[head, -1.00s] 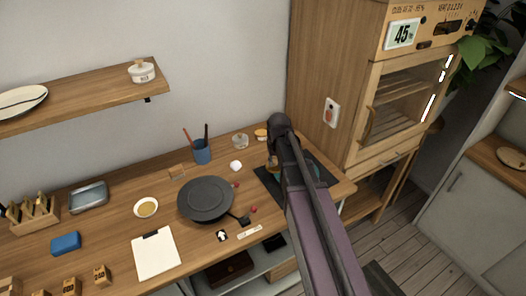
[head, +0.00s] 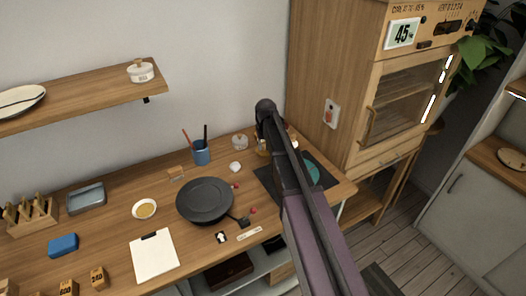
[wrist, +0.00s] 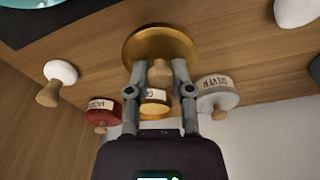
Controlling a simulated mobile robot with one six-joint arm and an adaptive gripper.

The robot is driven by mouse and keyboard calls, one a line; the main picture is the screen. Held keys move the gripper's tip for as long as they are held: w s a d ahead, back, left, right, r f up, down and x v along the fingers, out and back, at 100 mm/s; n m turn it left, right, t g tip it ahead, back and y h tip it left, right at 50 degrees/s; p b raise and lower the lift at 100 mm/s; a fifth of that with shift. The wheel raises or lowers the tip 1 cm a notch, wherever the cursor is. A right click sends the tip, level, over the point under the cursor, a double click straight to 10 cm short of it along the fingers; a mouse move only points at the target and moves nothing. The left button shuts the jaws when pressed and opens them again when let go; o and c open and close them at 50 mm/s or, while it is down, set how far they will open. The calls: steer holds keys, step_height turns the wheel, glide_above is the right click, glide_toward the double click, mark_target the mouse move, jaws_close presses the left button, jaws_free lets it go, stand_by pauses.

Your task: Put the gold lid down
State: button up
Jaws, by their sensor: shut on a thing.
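The gold lid (wrist: 160,44) is a round gold disc with a wooden knob, in the upper middle of the wrist view. My gripper (wrist: 159,70) is shut on the knob, one finger on each side. A gold labelled pot (wrist: 155,108) shows just beyond the fingers, partly hidden by them. I cannot tell whether the lid touches the wood surface behind it. In the head view my arm hides the gripper and most of this area; a bit of gold (head: 262,149) shows beside the arm.
The silver pot (wrist: 217,95), a red pot (wrist: 103,112) and a white knobbed piece (wrist: 61,73) are close around the gripper. A dark mat (head: 267,184) with a teal piece (head: 312,173) lies right. A black pan (head: 205,200) and blue cup (head: 201,153) stand left.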

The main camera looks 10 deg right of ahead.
mark_target(263, 150)
steer(key=shift+w+a+f, duration=0.1)
steer(key=shift+w, duration=0.5)
steer(key=shift+f+b, duration=1.75)
steer(key=shift+b, duration=0.05)
steer(key=shift+f, duration=0.15)
steer(key=o, duration=0.9)
steer(key=shift+c, duration=0.2)
steer(key=r+p, duration=0.4)
steer(key=s+r+p, duration=0.1)
steer(key=r+p, duration=0.7)
steer(key=shift+s+r, duration=0.15)
steer(key=shift+s, duration=0.05)
